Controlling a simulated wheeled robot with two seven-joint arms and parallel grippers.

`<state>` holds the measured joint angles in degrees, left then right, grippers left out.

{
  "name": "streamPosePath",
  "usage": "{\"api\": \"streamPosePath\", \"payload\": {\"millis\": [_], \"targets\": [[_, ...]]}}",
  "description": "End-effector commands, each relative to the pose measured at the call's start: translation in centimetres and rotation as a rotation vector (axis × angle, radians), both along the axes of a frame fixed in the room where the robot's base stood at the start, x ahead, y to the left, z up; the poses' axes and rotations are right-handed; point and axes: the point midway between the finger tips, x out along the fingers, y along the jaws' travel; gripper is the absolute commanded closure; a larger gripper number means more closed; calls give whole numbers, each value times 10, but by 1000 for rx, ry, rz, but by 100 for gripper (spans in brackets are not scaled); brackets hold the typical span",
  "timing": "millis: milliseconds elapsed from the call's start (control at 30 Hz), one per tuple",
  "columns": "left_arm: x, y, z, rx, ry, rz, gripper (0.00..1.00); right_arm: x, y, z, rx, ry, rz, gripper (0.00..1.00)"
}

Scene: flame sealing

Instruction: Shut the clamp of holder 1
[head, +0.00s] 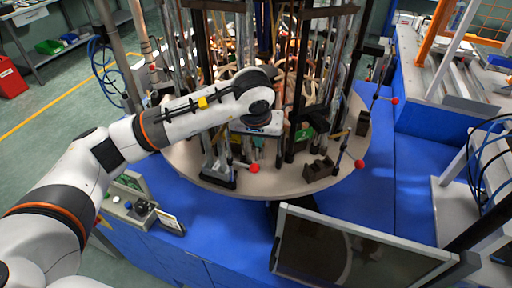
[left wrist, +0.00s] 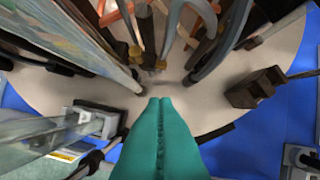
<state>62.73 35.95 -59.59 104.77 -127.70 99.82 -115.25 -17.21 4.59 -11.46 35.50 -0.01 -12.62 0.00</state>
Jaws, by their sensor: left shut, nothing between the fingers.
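My left gripper is above the front of the round table, with its hand (head: 262,124) partly over the table in the head view. Its teal fingers (left wrist: 160,102) are pressed together and empty in the left wrist view. A holder (head: 218,178) stands at the table's front left, with a clamp lever ending in a red ball (head: 255,168). A holder base also shows at the left of the left wrist view (left wrist: 98,122), beside a clear tube. Another red-ball lever (head: 360,163) is at the front right. I cannot tell which is holder 1, or whether its clamp is open.
The round table (head: 190,160) is crowded with rods, tubes and wires behind my gripper. A dark block (head: 320,168) sits near the front edge, and also shows in the left wrist view (left wrist: 254,88). A monitor (head: 350,255) stands in front. A third red ball (head: 395,101) sticks out right.

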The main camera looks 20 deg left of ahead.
Motion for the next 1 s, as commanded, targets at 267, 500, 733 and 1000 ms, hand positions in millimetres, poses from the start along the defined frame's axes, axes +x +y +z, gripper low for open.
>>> {"api": "streamPosePath", "payload": {"millis": [267,500,733,1000], "targets": [[-29,-5,-12,0,2,-3,100,0,0,27,0,0,0,64],[-37,-6,-15,1,0,-2,100,0,0,29,0,0,0,64],[-36,-6,-16,0,0,-1,100,0,0,28,0,0,0,64],[-28,-6,-18,0,-2,-40,100,1,0,16,0,-2,0,64]]}}
